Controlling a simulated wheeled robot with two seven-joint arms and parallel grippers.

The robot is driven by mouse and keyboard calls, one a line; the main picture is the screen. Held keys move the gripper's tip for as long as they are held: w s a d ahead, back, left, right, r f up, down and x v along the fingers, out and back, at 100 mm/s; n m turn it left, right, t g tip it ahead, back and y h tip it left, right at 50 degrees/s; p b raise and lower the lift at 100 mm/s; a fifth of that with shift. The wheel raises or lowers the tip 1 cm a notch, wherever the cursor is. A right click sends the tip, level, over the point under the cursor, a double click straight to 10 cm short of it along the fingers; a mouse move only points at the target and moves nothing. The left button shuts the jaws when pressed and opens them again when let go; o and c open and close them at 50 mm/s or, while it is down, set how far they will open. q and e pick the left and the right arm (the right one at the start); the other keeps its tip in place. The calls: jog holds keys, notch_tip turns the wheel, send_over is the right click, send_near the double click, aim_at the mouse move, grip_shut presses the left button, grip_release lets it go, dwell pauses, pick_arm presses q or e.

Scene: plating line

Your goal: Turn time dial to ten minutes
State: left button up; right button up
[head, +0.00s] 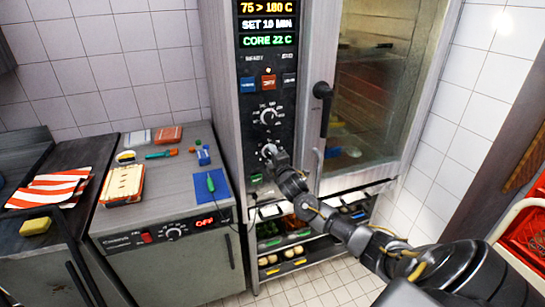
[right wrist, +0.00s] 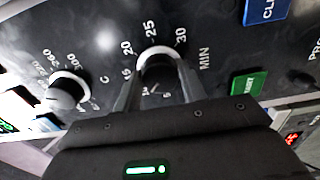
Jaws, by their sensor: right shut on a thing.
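The time dial (right wrist: 158,58) is a dark knob with a pale ring on the oven's black panel, with MIN and numbers around it. My right gripper (right wrist: 158,74) is shut on this dial, one finger on each side. In the head view the right gripper (head: 272,155) reaches the lower knob of the panel and partly hides it. The oven display (head: 267,23) reads 75 > 180 C, SET 10 MIN and CORE 22 C. My left gripper is not in view.
The temperature dial (head: 267,117) sits above the time dial and shows in the wrist view (right wrist: 66,90). A green button (right wrist: 247,84) is near the time dial. The oven door handle (head: 322,108) stands out just right of the panel. A cluttered counter (head: 110,222) is at left.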

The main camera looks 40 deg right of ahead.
jog(key=o, duration=1)
jog(key=shift+s, duration=0.1)
jog(key=shift+b+v, duration=1.7)
jog(key=shift+v, duration=3.6)
jog(key=shift+a, duration=0.1)
